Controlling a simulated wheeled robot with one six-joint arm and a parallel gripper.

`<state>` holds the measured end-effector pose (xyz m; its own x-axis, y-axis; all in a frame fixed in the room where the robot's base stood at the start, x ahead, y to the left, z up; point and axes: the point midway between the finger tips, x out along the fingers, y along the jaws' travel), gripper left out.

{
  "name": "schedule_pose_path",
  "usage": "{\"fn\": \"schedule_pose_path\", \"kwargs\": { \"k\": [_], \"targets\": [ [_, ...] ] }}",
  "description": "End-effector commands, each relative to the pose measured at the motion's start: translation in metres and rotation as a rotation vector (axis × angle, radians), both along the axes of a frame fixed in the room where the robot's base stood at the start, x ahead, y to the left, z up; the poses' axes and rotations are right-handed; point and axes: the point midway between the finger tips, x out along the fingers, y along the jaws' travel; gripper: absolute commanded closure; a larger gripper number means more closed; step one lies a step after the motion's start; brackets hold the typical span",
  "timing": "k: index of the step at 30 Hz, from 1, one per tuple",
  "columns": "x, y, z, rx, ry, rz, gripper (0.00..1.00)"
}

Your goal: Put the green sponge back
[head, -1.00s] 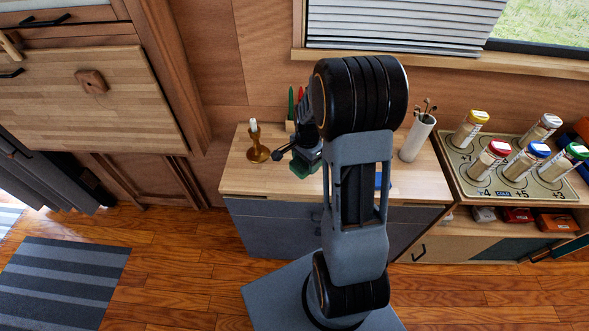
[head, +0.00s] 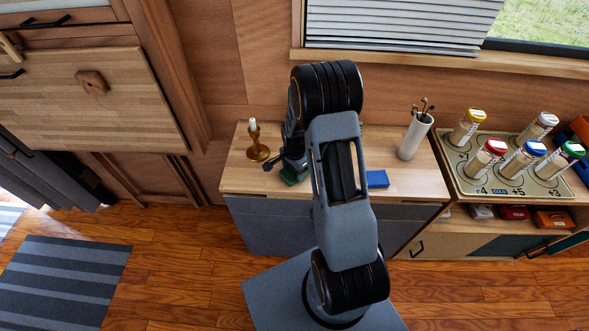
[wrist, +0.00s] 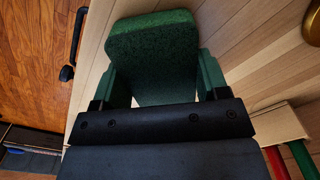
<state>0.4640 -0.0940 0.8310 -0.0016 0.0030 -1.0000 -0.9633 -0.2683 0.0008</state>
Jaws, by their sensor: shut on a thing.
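The green sponge (wrist: 155,50) is a rough-textured block with rounded corners. My gripper (wrist: 163,75) is shut on it, with a green finger on each side, and the sponge sticks out past the fingers in the wrist view. In the head view the sponge (head: 292,175) shows as a small dark green patch near the front edge of the wooden counter (head: 415,185), left of my arm. I cannot tell whether it touches the counter. A blue block (head: 377,179) lies on the counter right of my arm.
A brown candlestick (head: 257,148) stands left of my gripper. A white utensil cup (head: 414,137) stands at the right. A holder with red and green items (wrist: 297,155) is close by in the wrist view. Capped jars (head: 487,158) stand on a rack further right.

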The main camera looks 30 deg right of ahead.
Motion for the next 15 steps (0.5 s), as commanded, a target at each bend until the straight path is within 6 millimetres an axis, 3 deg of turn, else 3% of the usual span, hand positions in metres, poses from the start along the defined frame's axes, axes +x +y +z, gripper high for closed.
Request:
{"fn": "schedule_pose_path", "kwargs": {
  "k": [3, 4, 9, 12, 15],
  "targets": [
    [-0.0001, 0.0, -0.0007, 0.0, 0.0, 0.0, 0.51],
    [-0.0001, 0.0, -0.0009, 0.0, 0.0, 0.0, 0.31],
    [-0.0002, -0.0001, -0.0004, 0.0, 0.0, 0.0, 0.15],
    [-0.0002, -0.0001, -0.0003, 0.0, 0.001, 0.0, 0.07],
    [-0.0002, -0.0001, -0.0003, 0.0, 0.001, 0.0, 0.07]
  ]
}}
